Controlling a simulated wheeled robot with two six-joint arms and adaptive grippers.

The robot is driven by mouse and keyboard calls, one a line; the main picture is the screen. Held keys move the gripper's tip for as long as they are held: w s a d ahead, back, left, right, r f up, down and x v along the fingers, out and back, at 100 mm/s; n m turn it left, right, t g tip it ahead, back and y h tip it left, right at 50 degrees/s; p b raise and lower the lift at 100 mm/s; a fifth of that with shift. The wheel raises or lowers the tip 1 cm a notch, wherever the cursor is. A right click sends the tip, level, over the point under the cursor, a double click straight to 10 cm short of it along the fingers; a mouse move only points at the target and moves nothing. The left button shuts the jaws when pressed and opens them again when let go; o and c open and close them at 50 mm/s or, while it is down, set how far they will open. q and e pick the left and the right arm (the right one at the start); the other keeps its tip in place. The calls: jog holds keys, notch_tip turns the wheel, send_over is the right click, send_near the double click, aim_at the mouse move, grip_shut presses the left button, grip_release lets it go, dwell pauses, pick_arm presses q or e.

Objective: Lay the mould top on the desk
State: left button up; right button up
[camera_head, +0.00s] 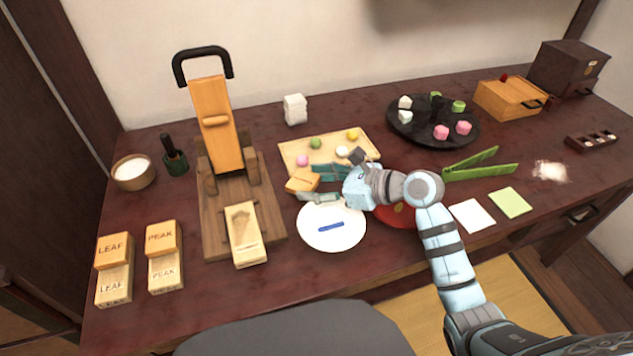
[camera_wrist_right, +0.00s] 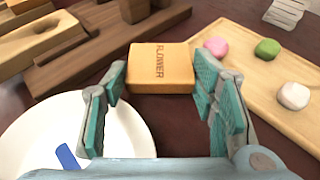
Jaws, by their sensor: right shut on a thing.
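The mould top is an orange wooden block (camera_head: 302,180), and its face reads FLOWER in the right wrist view (camera_wrist_right: 161,68). My right gripper (camera_head: 321,184) is shut on it, with teal finger pads at either side (camera_wrist_right: 160,90). The block is between the press, the white plate and the sweets board, close to the board's front left corner. I cannot tell whether it touches the desk (camera_head: 150,205). A pale mould bottom (camera_head: 245,235) with a carved hollow lies on the press base. My left gripper is not in view.
The white plate (camera_head: 345,238) holds a blue stick. The sweets board (camera_head: 290,150) is behind my gripper. The wooden press (camera_head: 218,130) stands left. LEAF (camera_head: 113,270) and PEAK (camera_head: 163,255) moulds stand at front left. A black round tray (camera_head: 400,130) and green tongs (camera_head: 480,168) are right.

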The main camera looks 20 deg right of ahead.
jog(key=shift+f, duration=0.25)
jog(key=o, duration=1)
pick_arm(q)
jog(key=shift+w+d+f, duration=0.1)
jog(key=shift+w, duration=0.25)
pick_arm(e)
jog(key=shift+o, duration=0.3)
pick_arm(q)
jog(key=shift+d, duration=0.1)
pick_arm(e)
jog(key=shift+r, duration=0.3)
jog(key=p+v, duration=0.1)
jog(key=v, duration=0.3)
jog(key=p+v, duration=0.1)
jog(key=v, duration=0.3)
jog(key=p+v, duration=0.1)
jog(key=v, duration=0.3)
jog(key=shift+r, duration=0.4)
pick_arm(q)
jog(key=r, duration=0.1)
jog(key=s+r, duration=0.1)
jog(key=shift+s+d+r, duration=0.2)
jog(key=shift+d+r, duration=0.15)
